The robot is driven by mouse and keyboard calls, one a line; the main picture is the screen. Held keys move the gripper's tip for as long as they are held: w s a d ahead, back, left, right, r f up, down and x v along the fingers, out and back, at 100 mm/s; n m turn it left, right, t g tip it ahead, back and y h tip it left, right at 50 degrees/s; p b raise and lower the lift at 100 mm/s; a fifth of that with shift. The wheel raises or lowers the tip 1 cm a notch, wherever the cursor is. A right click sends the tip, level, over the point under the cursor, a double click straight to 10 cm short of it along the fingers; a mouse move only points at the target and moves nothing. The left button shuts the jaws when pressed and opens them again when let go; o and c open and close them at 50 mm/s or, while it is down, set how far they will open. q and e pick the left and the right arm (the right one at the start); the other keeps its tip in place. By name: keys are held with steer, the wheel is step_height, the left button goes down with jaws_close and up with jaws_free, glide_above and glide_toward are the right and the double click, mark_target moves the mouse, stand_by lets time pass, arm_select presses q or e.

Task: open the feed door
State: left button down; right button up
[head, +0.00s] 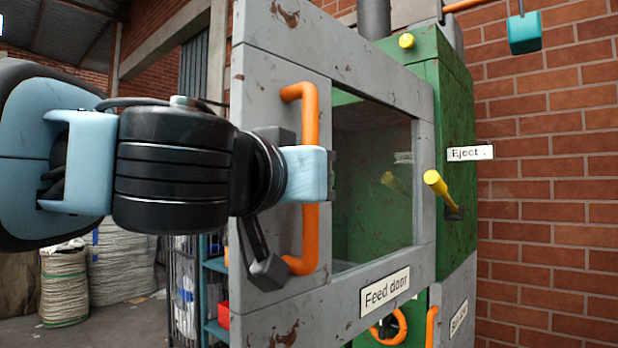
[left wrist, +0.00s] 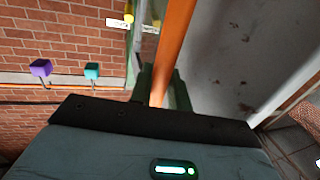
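The grey feed door (head: 262,240) has a window, a "Feed door" label (head: 385,290) and an upright orange handle (head: 309,110). The door seems to stand out at an angle from the green machine body (head: 455,110). It reaches past the body on the left. My left gripper (head: 308,172) is at the middle of the handle. In the left wrist view, the orange handle (left wrist: 178,40) runs between the dark fingers of my left gripper (left wrist: 163,88), which look closed on it. The fingertips are partly hidden in the head view. My right gripper is not in view.
A yellow lever (head: 437,184) by an "Eject" label (head: 470,153) sticks out right of the door. An orange wheel (head: 388,327) and another orange handle (head: 431,326) are below. A brick wall (head: 550,210) stands at right. Sacks (head: 120,262) and a shelf (head: 214,290) are behind, left.

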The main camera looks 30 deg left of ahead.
arm_select(q)
steer(key=c, duration=1.4)
jaws_free()
steer(key=shift+r, duration=0.1)
steer(key=s, duration=0.5)
steer(key=s+d, duration=0.1)
steer(key=s, duration=0.1)
steer(key=shift+s, duration=0.35)
